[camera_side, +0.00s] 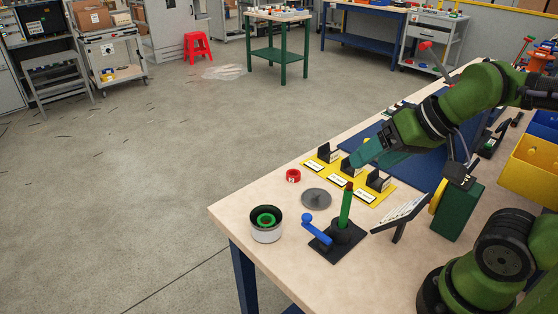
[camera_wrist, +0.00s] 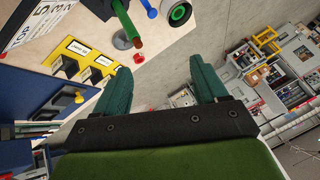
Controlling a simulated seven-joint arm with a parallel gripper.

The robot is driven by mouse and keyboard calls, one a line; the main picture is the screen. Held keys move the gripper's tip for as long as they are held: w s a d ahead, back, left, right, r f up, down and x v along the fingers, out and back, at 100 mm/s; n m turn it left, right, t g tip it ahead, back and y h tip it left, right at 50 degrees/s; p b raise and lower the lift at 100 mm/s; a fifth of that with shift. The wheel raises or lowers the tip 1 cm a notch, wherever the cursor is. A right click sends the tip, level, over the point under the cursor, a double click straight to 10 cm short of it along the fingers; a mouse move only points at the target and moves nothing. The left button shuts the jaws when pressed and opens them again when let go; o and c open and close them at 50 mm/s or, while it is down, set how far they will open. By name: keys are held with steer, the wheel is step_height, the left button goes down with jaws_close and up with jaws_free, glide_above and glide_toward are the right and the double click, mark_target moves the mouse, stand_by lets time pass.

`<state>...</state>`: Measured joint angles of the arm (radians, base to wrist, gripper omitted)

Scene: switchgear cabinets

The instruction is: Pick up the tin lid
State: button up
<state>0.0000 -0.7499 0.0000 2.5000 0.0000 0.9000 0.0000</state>
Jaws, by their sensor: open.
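The tin lid, a flat grey disc with a small knob (camera_side: 316,198), lies on the light worktop. It also shows in the wrist view (camera_wrist: 122,42), partly hidden by a green post. An open round tin (camera_side: 267,233) with a green ring inside stands to its left, near the table corner; part of it shows at the top of the wrist view (camera_wrist: 180,14). My gripper (camera_side: 366,155) is in the air above the yellow labelled plate, up and right of the lid. In the wrist view its teal fingers (camera_wrist: 160,66) are wide apart with nothing between them.
A green post with a red tip (camera_side: 346,207) stands on a black base with a blue crank (camera_side: 318,228), close right of the lid. A red ring (camera_side: 293,175) lies behind the lid. The yellow plate (camera_side: 332,181) carries black holders.

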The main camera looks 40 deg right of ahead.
steer(key=o, duration=0.5)
steer(key=n+g+h, duration=0.2)
steer(key=n+g, duration=0.5)
steer(key=n, duration=0.4)
glide_above(317, 192)
step_height(317, 192, down, 8)
steer(key=f, duration=1)
steer(key=shift+s+d+f, duration=0.1)
steer(key=shift+s+d, duration=0.15)
steer(key=shift+s, duration=0.05)
steer(key=shift+w+a+f, duration=0.15)
steer(key=shift+w+f, duration=0.05)
steer(key=shift+f, duration=1.3)
steer(key=shift+w+a+f, duration=0.1)
steer(key=shift+w+f, duration=0.05)
steer(key=shift+f, duration=1.35)
